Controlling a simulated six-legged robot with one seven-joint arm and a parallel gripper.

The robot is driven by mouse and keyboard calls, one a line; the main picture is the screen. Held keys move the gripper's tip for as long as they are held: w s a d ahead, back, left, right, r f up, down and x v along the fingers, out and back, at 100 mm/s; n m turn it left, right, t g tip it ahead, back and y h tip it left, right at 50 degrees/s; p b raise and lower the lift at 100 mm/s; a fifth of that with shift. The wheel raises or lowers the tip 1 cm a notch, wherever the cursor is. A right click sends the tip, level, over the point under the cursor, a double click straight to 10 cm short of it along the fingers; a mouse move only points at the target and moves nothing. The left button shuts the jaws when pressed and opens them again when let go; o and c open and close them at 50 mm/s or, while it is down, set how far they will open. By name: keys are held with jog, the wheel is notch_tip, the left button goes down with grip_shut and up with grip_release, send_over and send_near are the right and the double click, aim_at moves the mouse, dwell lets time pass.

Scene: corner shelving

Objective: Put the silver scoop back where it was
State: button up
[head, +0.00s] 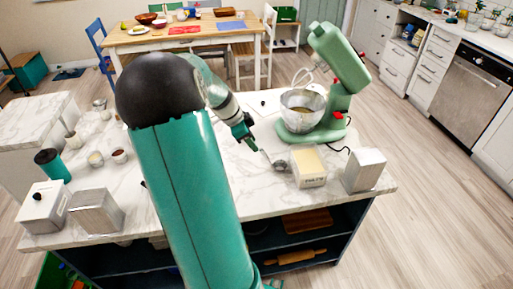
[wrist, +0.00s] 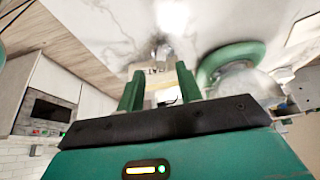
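The silver scoop (head: 281,166) is by the left side of a cream-topped white box (head: 308,165), on or just above the marble counter. Its thin handle points up and left towards my gripper (head: 257,148). My gripper reaches down over the counter from the left, its tips close to the handle's end. In the wrist view the two green fingers of my gripper (wrist: 159,75) stand apart with a gap between them. A small, blurred greyish shape shows beyond the gap; I cannot tell whether the handle touches the fingers.
A green stand mixer (head: 338,75) with a metal bowl (head: 303,107) stands just behind the box. A silver canister (head: 364,170) is to the right. Small cups, a teal tumbler (head: 52,165) and two boxes occupy the left of the counter (head: 262,210).

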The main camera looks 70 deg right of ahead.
jog(key=v, duration=0.7)
jog(key=w+a+r+n+t, duration=0.3)
jog(key=w+a+n, duration=0.35)
jog(key=a, duration=0.45)
jog(key=w+a+r+n+t, duration=0.3)
jog(key=w+a+n, duration=0.35)
jog(key=a, duration=0.55)
jog(key=s+a+r+n+t+y, duration=0.1)
jog(key=s+a+n+t, duration=0.1)
jog(key=a+n, duration=0.6)
jog(key=s+a+r+n+t+y, duration=0.1)
jog(key=a+n, duration=0.7)
jog(key=a, duration=0.9)
jog(key=s+t, duration=0.1)
jog(key=s, duration=0.1)
jog(key=shift+s+a+r+n+y, duration=0.2)
jog(key=shift+s+a+n+y, duration=0.1)
jog(key=shift+s+n+y, duration=0.1)
jog(key=shift+d, duration=0.2)
